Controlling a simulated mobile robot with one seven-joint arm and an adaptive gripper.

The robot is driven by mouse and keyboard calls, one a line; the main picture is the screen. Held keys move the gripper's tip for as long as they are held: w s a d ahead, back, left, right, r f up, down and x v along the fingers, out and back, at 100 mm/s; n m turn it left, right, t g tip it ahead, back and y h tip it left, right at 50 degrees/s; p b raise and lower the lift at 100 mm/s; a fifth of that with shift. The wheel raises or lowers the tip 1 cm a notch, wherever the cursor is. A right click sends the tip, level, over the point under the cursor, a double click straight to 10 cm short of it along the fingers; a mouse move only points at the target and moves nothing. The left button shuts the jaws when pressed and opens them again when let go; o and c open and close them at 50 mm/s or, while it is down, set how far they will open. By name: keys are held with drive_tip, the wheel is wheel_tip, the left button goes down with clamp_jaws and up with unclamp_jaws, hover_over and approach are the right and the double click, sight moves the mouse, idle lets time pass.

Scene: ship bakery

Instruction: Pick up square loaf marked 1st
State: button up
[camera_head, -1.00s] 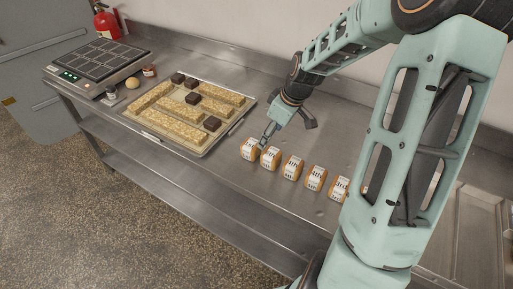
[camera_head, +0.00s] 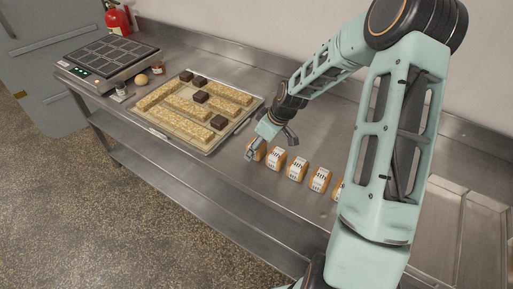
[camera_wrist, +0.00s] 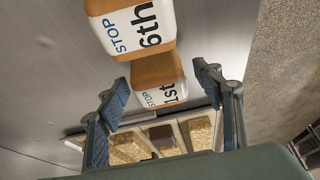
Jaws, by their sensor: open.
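The square loaf marked 1st is an orange-brown block with a white label (camera_wrist: 163,90). In the wrist view it shows beyond and between the two fingers of my gripper (camera_wrist: 162,78), which are open and apart from each other. In the head view my gripper (camera_head: 268,147) is low over the near-left end of the loaf row. The leftmost loaf (camera_head: 259,153), apparently the 1st, is partly hidden by a finger. Whether a finger touches it I cannot tell.
More loaves (camera_head: 297,169) continue the row rightward. A tray (camera_head: 208,150) of long bars and dark blocks lies to the left. The steel counter behind the row is clear.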

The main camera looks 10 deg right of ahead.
drive_tip(key=shift+w+a+f, duration=0.1)
drive_tip(key=shift+w+f, duration=0.05)
drive_tip(key=shift+f, duration=0.5)
drive_tip(key=shift+c, duration=0.4)
drive_tip(key=c, duration=1.2)
drive_tip(key=shift+r, duration=0.15)
drive_tip(key=shift+r+p, duration=0.45)
drive_tip(key=shift+r, duration=0.05)
wheel_tip(320, 180, up, 2)
drive_tip(key=shift+r+p, duration=0.1)
drive_tip(key=shift+p, duration=0.65)
drive_tip(key=s+d+r+p, duration=0.1)
drive_tip(key=r, duration=0.1)
drive_tip(key=s+d+r+p, duration=0.1)
drive_tip(key=s+r+p, duration=0.2)
drive_tip(key=r, duration=0.1)
drive_tip(key=shift+s+d+r, duration=0.15)
drive_tip(key=shift+s+d, duration=0.25)
drive_tip(key=s+d+r, duration=0.1)
drive_tip(key=s, duration=0.1)
drive_tip(key=s+d+r, duration=0.1)
drive_tip(key=s, duration=0.2)
drive_tip(key=s+d+r, duration=0.1)
drive_tip(key=s+d, duration=0.1)
drive_tip(key=shift+s+r, duration=0.15)
drive_tip(key=shift+s, duration=0.05)
